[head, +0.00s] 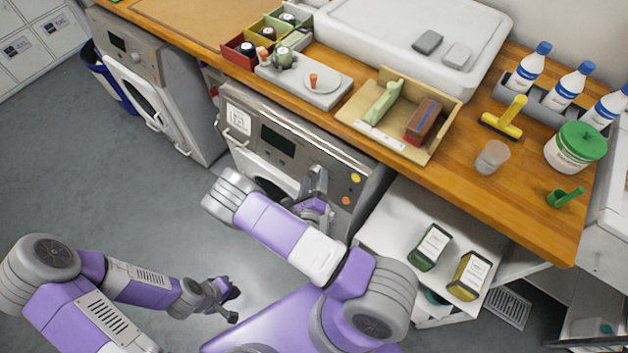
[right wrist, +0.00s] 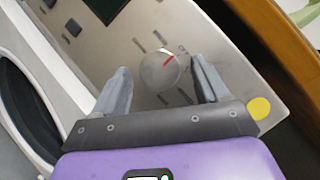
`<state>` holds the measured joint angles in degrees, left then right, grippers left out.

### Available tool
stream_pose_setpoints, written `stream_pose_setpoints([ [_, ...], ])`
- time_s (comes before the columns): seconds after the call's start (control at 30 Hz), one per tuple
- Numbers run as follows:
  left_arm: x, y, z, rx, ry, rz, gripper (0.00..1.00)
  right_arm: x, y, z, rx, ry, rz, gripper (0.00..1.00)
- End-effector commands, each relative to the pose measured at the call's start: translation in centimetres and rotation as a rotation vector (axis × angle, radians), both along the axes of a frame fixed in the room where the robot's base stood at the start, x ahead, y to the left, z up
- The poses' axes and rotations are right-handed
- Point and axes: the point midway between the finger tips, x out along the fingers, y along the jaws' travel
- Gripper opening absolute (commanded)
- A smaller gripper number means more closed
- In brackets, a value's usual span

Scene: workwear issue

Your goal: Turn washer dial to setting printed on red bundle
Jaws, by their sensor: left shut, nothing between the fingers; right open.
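The open fingers of my right gripper (right wrist: 160,88) lie on either side of the dial; contact is not clear. The red bundle (head: 424,121) lies in a cardboard tray on the counter; its print is not legible. My left gripper (head: 228,302) is shut and empty, low over the floor.
A yellow button (right wrist: 259,109) sits beside the right gripper. A second machine (head: 180,95) stands at left. Bottles (head: 530,68) stand at right.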

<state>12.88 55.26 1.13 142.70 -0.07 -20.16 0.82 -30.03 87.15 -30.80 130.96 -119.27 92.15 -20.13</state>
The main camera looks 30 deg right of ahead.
Motion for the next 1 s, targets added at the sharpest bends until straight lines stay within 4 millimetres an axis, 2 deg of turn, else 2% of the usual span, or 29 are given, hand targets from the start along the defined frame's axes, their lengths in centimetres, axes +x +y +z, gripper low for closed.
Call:
stream_pose_setpoints([
  [0.27, 0.00, 0.00, -0.01, 0.000, 0.000, 0.000, 0.00, 0.17, -0.15, 0.02, 0.000, 0.000, -0.001, 0.74],
  [0.63, 0.00, 0.00, -0.01, 0.000, 0.000, 0.000, 0.00, 0.15, -0.13, 0.01, 0.000, 0.000, -0.001, 0.19],
  [1.0, 0.00, 0.00, -0.43, 0.000, 0.000, 0.000, 0.00, 0.21, -0.05, -0.21, 0.024, -0.056, -0.018, 0.19],
])
